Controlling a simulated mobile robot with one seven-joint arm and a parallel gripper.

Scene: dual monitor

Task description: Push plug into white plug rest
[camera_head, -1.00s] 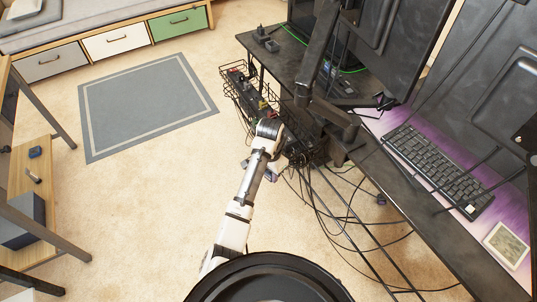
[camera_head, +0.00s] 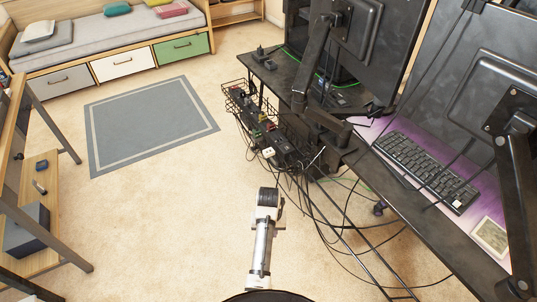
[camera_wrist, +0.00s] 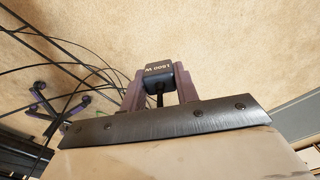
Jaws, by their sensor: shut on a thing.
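My gripper (camera_wrist: 160,88) is shut on a black plug (camera_wrist: 158,70) with "1800 W" printed on its face. The plug sits between the two fingertips, and its cord runs back between the fingers. In the head view my arm's end stands over open floor, below and apart from the desk's cable tray; the fingers and plug cannot be made out there. A small white socket block (camera_head: 268,152), which looks like the white plug rest, is at the near side of the wire cable tray (camera_head: 232,99). It is not seen in the wrist view.
Loose black cables (camera_head: 330,220) hang from the desk to the floor, right of my arm. The black desk (camera_head: 425,215) carries monitors and a keyboard (camera_head: 425,170). Carpet and a grey rug (camera_head: 150,125) leave free room at left. A wooden shelf (camera_head: 50,210) stands far left.

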